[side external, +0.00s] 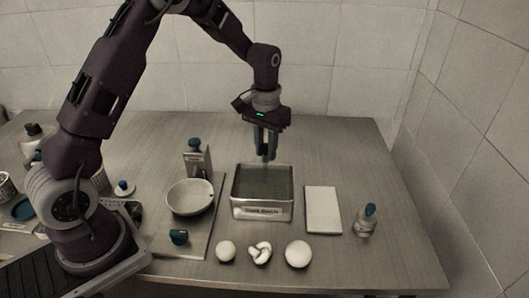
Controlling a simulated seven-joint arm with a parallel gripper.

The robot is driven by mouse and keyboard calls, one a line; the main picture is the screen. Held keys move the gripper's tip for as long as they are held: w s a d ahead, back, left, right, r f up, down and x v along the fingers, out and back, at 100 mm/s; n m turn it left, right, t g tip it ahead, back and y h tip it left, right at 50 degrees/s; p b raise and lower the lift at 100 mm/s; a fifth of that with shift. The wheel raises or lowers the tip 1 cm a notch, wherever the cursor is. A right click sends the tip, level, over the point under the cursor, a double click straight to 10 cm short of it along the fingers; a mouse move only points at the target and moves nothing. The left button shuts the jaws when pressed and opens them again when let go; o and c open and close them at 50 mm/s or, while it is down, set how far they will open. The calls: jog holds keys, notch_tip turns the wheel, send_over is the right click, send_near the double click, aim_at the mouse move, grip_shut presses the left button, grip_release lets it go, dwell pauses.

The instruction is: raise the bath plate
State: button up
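A rectangular metal bath (262,203) with a label on its front wall stands in the middle of the table. Its inside looks dark grey, and I cannot make out a separate plate in it. My gripper (267,158) points straight down over the back part of the bath, with its fingertips near the level of the back rim. The fingers look close together. Whether they hold something thin is too small to tell. A flat white rectangular plate (323,210) lies on the table to the right of the bath.
A white bowl (190,198) and a stand with a blue-green knob (195,144) are left of the bath. White rounded pieces (298,254) lie in front. A small capped bottle (366,220) stands at right. The back right of the table is clear.

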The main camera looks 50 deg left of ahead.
jog(key=shift+a+r, duration=0.1)
jog(key=shift+r, duration=0.05)
jog(key=shift+c, duration=0.4)
jog(key=shift+a+r, duration=0.15)
jog(key=shift+r, duration=2.1)
jog(key=o, duration=0.9)
jog(key=shift+r, duration=0.4)
jog(key=shift+d+r, duration=0.2)
jog(key=shift+r, duration=2.9)
